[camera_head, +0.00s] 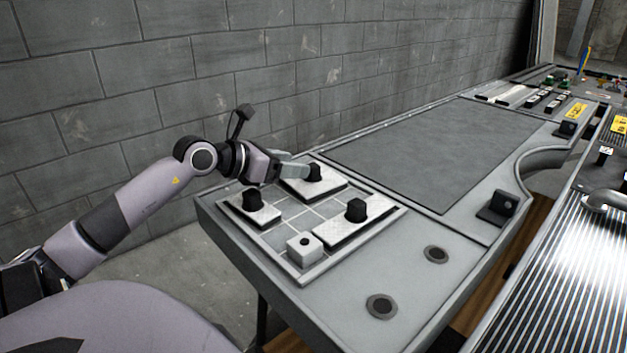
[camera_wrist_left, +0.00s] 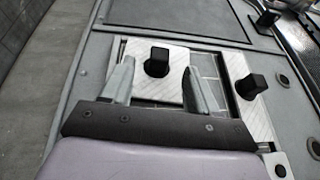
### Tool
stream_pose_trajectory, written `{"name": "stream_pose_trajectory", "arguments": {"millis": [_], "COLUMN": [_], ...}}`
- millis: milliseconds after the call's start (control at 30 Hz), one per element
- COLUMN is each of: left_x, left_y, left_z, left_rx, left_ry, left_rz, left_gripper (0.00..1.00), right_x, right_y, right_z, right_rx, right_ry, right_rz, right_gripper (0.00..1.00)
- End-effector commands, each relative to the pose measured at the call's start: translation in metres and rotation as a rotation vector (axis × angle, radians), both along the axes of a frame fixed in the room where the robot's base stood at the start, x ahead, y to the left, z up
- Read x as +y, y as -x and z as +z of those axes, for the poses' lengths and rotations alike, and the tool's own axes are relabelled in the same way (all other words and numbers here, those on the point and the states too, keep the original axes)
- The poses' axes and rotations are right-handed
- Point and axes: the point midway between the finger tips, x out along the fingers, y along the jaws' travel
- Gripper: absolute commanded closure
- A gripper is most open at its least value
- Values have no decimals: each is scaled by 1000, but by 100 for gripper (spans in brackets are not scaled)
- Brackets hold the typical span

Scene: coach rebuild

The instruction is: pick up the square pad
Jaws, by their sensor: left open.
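The square pad (camera_head: 325,190) is a white, textured plate with a black knob on top. It lies at the back of the gridded tray (camera_head: 293,284). It also shows in the left wrist view (camera_wrist_left: 130,48). My left gripper (camera_head: 291,170) is open and empty. In the left wrist view its two fingers (camera_wrist_left: 158,70) appear on either side of the pad's black knob, with a gap on each side. I cannot tell their exact height over the pad. My right gripper is in neither view.
A long white plate with a black knob (camera_head: 326,236), a narrower knobbed plate (camera_head: 262,216) and a small white block (camera_head: 305,254) share the tray. A flat grey panel (camera_head: 430,150) lies behind it to the right. A block wall (camera_head: 300,75) rises behind the console.

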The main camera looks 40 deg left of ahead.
Motion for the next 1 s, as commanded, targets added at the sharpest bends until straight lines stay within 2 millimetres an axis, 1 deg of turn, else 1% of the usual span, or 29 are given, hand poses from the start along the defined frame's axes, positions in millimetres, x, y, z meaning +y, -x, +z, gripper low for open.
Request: {"name": "stream_pose_trajectory", "arguments": {"millis": [500,667,900,967,1000], "left_x": [-7,-9,-9,-9,-9], "left_y": [-41,-46,-46,-46,-46], "left_z": [-16,-19,-19,-19,-19], "left_rx": [-2,0,1,0,0], "left_ry": [2,0,0,0,0], "left_rz": [1,0,0,-1,-1], "left_gripper": [40,40,40,60,73], "right_x": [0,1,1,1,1], "right_y": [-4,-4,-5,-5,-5], "right_z": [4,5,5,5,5], "right_rx": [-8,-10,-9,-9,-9], "right_ry": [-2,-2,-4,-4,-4], "right_rz": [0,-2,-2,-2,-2], "right_gripper": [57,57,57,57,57]}}
